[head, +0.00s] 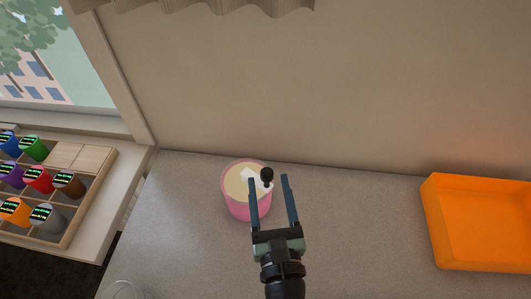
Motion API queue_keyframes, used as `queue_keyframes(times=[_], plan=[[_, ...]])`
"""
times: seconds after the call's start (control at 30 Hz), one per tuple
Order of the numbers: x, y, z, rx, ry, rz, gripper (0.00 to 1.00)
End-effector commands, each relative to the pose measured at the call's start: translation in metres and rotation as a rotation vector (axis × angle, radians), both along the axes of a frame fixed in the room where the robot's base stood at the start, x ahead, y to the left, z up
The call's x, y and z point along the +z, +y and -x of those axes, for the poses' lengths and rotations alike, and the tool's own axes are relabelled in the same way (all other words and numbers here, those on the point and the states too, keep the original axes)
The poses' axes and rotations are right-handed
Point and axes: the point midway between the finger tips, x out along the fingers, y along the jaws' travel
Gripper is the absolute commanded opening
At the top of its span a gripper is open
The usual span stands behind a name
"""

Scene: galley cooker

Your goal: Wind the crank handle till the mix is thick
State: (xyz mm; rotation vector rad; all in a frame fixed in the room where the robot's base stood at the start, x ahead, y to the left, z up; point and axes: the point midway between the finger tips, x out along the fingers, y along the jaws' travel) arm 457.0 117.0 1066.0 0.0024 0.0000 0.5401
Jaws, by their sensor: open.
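A pink tub (247,206) stands on the grey counter, with a pale cream-coloured mix (236,183) inside. A white crank (250,175) lies across its top, and a black knob, the crank handle (267,175), stands up at its right end. My gripper (270,182) is open, with its two dark blue fingers pointing away toward the back wall. In the picture the knob shows between the fingertips, near the left one. I cannot tell whether the fingers are level with the knob or above it. The left finger hides part of the tub's right side.
An orange tray (437,232) stands on the counter at the right. A wooden rack (72,220) with several coloured containers is at the left, below the window. The counter (350,215) between the tub and the orange tray is clear. The wall (330,100) rises behind the counter.

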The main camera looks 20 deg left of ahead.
Motion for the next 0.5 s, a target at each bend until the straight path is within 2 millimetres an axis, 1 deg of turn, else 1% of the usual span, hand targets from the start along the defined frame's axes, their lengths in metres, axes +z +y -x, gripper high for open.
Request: queue_keyframes(times=[0.03,0.2,0.33,0.5], plan=[[0.004,0.006,-0.009,0.003,-0.002,-0.001,0.61],[0.003,0.021,-0.033,0.002,-0.002,0.000,0.61],[0.001,0.029,-0.047,0.002,-0.001,0.000,0.61],[0.000,0.034,-0.056,0.000,-0.001,0.002,0.61]])
